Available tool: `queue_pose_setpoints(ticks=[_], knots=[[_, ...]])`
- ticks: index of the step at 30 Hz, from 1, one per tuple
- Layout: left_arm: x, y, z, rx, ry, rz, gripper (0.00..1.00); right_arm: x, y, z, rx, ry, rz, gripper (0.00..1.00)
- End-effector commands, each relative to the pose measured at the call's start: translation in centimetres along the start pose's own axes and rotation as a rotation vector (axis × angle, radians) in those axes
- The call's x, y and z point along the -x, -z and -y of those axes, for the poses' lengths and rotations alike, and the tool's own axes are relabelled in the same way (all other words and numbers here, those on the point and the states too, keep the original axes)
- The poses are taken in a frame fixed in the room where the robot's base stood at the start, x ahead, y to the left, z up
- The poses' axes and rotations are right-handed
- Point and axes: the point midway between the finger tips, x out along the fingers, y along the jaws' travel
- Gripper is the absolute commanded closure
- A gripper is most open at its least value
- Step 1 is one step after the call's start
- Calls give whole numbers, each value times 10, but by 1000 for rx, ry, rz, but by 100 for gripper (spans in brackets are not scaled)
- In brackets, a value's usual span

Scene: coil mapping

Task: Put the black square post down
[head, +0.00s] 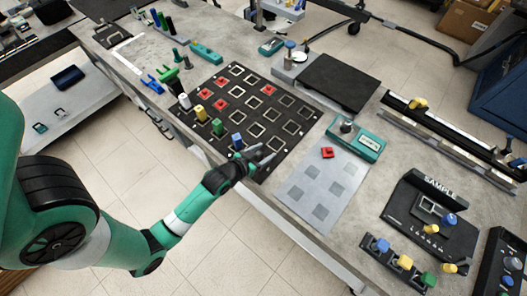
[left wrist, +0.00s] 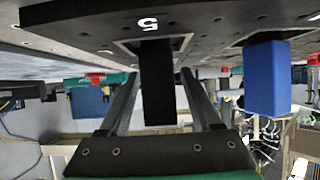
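The black square post (left wrist: 158,85) shows in the left wrist view, which looks inverted. It stands upright against the black board beside a white number 5. In the head view I cannot make it out clearly. My left gripper (head: 264,153) is at the near right corner of the black board (head: 277,145). In the left wrist view its two fingers (left wrist: 160,85) are on either side of the post, with a narrow gap visible on each side. The gripper looks open around the post. My right gripper is in neither view.
A blue post (head: 237,141) stands close beside my left gripper. Green (head: 217,127), yellow (head: 201,113) and white (head: 184,101) posts continue along that board edge. Red squares lie on the board. A grey plate (head: 324,187) and teal scale (head: 356,138) are to the right.

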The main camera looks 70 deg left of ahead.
Motion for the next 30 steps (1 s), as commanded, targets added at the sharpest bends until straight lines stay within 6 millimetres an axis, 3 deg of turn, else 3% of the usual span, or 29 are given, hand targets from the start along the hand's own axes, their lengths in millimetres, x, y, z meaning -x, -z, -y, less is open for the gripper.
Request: queue_pose_setpoints(ticks=[8, 11, 22, 30], knots=[[1, 2, 0, 0, 0, -1, 36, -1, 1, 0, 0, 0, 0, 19], [10, 3, 0, 0, 0, 1, 36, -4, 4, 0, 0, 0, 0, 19], [95, 4, 0, 0, 0, 3, 36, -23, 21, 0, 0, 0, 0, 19], [122, 3, 0, 0, -1, 0, 36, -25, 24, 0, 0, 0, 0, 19]])
